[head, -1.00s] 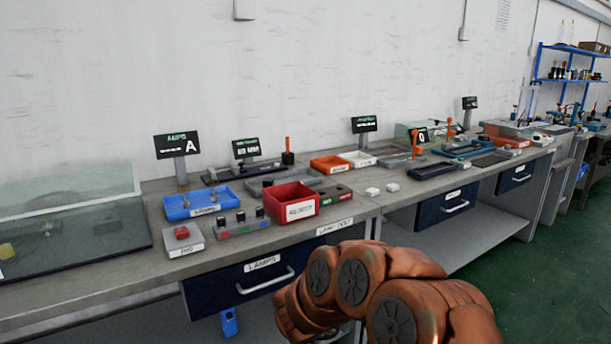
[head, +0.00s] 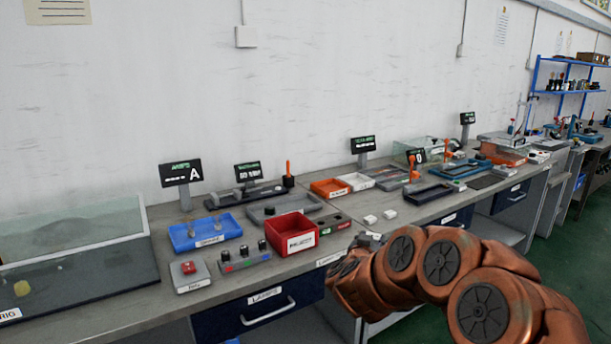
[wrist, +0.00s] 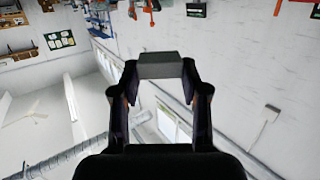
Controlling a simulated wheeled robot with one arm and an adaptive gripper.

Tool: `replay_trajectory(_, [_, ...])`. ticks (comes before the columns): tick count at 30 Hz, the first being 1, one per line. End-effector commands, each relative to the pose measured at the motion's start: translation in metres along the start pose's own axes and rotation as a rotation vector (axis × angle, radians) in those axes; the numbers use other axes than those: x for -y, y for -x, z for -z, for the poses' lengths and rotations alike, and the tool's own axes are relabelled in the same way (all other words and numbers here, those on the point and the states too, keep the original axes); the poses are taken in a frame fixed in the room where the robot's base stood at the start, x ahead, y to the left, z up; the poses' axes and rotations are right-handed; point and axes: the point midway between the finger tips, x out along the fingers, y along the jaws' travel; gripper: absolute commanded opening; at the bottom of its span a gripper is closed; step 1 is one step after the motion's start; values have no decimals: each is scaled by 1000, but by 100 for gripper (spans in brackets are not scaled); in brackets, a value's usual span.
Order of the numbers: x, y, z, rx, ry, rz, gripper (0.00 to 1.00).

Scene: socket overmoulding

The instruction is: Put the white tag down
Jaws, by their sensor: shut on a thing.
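In the wrist view my gripper (wrist: 160,82) is shut on a small flat-faced block, the tag (wrist: 160,66), held between its two fingertips. Its face looks grey in shade there, not clearly white. Behind it show only wall, ceiling and distant things, so it is held in the air, apart from any surface. In the head view my copper arm covers the lower right, and the gripper and the held tag cannot be made out clearly. Two small white pieces (head: 370,219) (head: 389,214) lie apart on the grey bench (head: 345,232).
Left of the white pieces stand a red bin (head: 292,234), a blue tray (head: 205,232), a button box (head: 190,275) and a knob panel (head: 243,259). Orange and white bins (head: 330,188) and a display (head: 363,147) stand behind. Dark trays (head: 427,193) lie to the right.

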Motion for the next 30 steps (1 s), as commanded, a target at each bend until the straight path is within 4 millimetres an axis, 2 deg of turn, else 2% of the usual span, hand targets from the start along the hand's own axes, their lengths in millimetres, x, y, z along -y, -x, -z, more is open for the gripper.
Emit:
replay_trajectory(1, [-1,-1,25,-2,3,30,27])
replay_trajectory(3, [2,-4,44,-1,10,81,27])
replay_trajectory(9, [4,-5,95,-1,32,217,27])
replay_trajectory(15, [4,-1,132,1,48,331,27])
replay_trajectory(18, [2,1,143,-2,54,366,27])
replay_trajectory(22, [2,3,148,1,58,394,27])
replay_trajectory(26, [4,10,147,2,60,391,27])
replay_trajectory(30, [6,29,141,3,55,347,27])
